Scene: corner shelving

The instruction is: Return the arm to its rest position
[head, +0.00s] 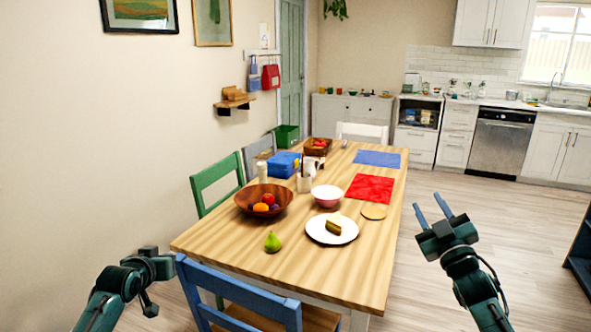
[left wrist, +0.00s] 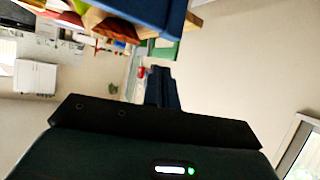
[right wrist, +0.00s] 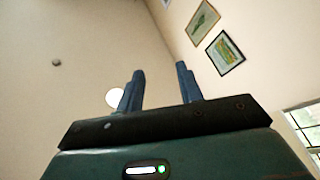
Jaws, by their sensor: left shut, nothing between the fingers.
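My left arm (head: 125,282) comes in at the lower left of the head view, beside the blue chair at the near end of the table. In the left wrist view my left gripper (left wrist: 161,72) has its fingers together with nothing between them. My right gripper (head: 432,210) is raised to the right of the table, over open floor. Its two fingers are apart and point up. The right wrist view also shows the right gripper (right wrist: 159,72) open and empty, with wall and ceiling behind it.
A wooden table (head: 215,241) holds a fruit bowl (head: 250,205), a plate with a cake slice (head: 333,227) and a pear (head: 272,242). A blue chair (head: 240,290) stands close to my left arm. Floor right of the table is clear; a dark shelf (head: 580,255) stands far right.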

